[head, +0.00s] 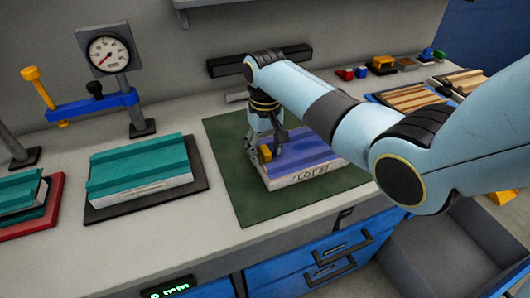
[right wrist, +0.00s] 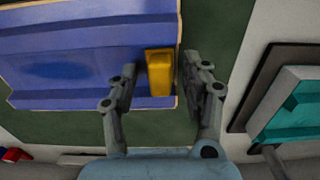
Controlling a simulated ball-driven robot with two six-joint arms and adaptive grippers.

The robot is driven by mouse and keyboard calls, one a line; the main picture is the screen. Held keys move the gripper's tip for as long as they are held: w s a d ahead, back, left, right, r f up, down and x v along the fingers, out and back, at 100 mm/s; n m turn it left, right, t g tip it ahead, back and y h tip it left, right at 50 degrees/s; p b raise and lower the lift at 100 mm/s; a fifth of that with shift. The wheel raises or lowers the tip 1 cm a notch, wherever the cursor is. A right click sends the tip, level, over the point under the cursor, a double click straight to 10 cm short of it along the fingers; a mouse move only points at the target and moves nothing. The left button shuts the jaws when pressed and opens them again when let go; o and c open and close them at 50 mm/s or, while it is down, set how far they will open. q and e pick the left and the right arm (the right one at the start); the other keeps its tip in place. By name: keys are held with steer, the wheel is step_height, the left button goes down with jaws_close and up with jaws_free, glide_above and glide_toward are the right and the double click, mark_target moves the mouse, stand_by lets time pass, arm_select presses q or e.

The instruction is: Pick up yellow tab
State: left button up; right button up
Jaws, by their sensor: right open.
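The yellow tab (head: 265,154) is a small block at the left end of the blue-purple panel (head: 310,152), whose pale front side carries lettering beginning "LOT". My right gripper (head: 264,148) points down over that end of the panel, open. In the right wrist view the yellow tab (right wrist: 160,72) stands between the two spread fingers of my right gripper (right wrist: 161,66). Gaps show on both sides of the tab there. The gripper hides part of the tab in the head view. My left gripper is not in view.
The panel lies on a dark green mat (head: 230,180). A teal panel (head: 140,165) on a dark tray stands left of it, with another teal panel (head: 20,195) farther left. A dial gauge (head: 108,50) and yellow-blue clamp stand behind. Small blocks (head: 360,72) lie back right.

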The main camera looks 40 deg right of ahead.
mark_target(265, 149)
steer(key=shift+c, duration=0.4)
jaws_close()
steer(key=shift+r, duration=0.45)
step_height(265, 149, up, 3)
steer(key=shift+f, duration=0.1)
steer(key=s+d+r+b, duration=0.1)
steer(key=s+d+r, duration=0.2)
steer(key=d+r, duration=0.4)
steer(key=d, duration=0.4)
steer(key=shift+s+b, duration=0.3)
steer(key=shift+b, duration=0.05)
steer(key=shift+r, duration=0.1)
steer(key=shift+d, duration=0.1)
